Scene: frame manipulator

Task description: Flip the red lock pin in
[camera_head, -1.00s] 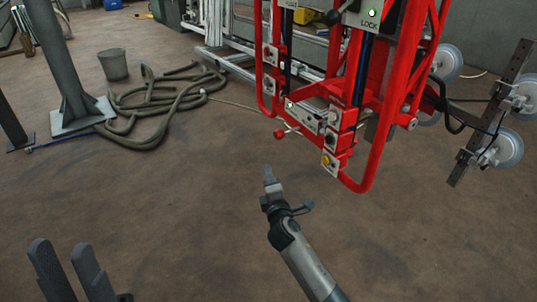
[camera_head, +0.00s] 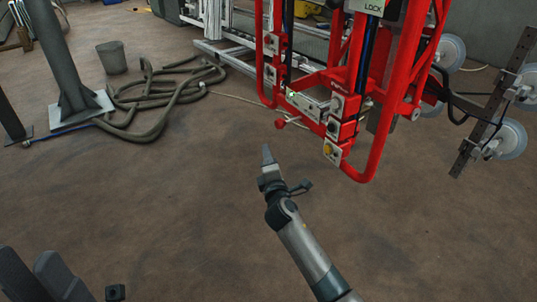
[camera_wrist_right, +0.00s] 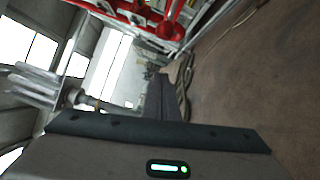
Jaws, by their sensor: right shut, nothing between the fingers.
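The red lock pin shows as a red ball knob (camera_head: 280,123) with a short light stem, sticking out on the left side of the red frame's lower cross part. It also shows in the right wrist view as a red ball (camera_wrist_right: 165,30) near the top. My right gripper (camera_head: 267,149) is shut and empty. In the head view its tip is just below and left of the knob, with floor visible between them. My left gripper (camera_head: 48,272) is at the bottom left, partly cut off, and its finger gap is unclear.
The red frame (camera_head: 375,150) carries a box marked LOCK (camera_head: 373,7) and suction cups (camera_head: 509,140) on the right. The floor in front is clear.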

